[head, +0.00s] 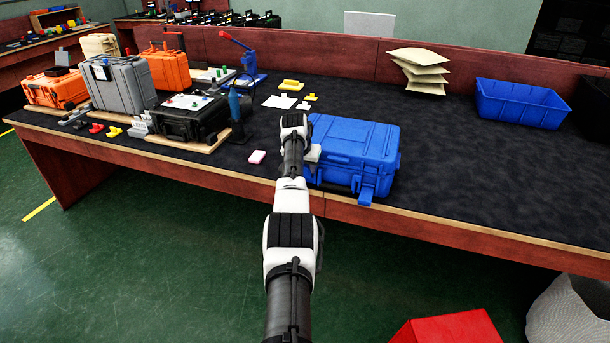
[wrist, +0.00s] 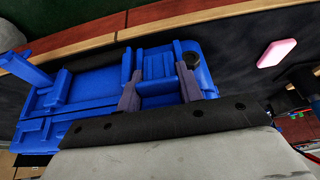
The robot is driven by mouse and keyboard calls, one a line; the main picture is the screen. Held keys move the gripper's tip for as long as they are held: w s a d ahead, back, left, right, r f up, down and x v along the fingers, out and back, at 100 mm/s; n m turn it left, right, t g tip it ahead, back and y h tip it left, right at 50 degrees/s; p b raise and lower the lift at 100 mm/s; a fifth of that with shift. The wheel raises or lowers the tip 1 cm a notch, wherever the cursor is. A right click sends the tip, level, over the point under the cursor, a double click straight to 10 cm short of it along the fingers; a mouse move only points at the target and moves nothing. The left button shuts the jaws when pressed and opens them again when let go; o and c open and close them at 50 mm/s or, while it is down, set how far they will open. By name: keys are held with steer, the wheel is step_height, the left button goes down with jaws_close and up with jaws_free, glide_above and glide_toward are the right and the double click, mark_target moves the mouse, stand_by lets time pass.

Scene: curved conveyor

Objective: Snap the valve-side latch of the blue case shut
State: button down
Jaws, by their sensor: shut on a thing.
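The blue case (head: 358,140) stands on the dark bench mat near the front edge, its lid down. In the wrist view, the case (wrist: 95,85) fills the left and middle. My gripper (wrist: 160,72) has its two grey fingers on either side of the valve-side latch (wrist: 157,65), shut on it. The round dark valve (wrist: 192,60) is just right of this latch. The other latch (wrist: 25,70) sticks out from the case front; it also shows in the head view (head: 367,190). In the head view my arm hides the fingertips and the valve-side latch.
A pink block (head: 257,157) lies left of my gripper. A black case (head: 190,118), a grey case (head: 122,84) and orange cases stand farther left. A blue bin (head: 522,103) and stacked tan pouches (head: 418,70) are at the back right. The mat right of the case is clear.

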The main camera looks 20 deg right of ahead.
steer(key=shift+f+g+b, duration=0.25)
steer(key=shift+g+b, duration=0.05)
steer(key=shift+b, duration=0.7)
steer(key=shift+s+r+b, duration=0.15)
steer(key=shift+s+b, duration=0.15)
steer(key=c, duration=0.9)
jaws_free()
steer(key=shift+y, duration=0.3)
steer(key=shift+r, duration=0.1)
steer(key=shift+w+r, duration=0.1)
steer(key=shift+r, duration=0.05)
steer(key=shift+a+r, duration=0.15)
steer(key=shift+r, duration=0.25)
steer(key=b+v, duration=0.2)
steer(key=v, duration=1)
steer(key=shift+s+a+r+b, duration=0.1)
steer(key=shift+s+r+b, duration=0.15)
steer(key=shift+r+b, duration=0.05)
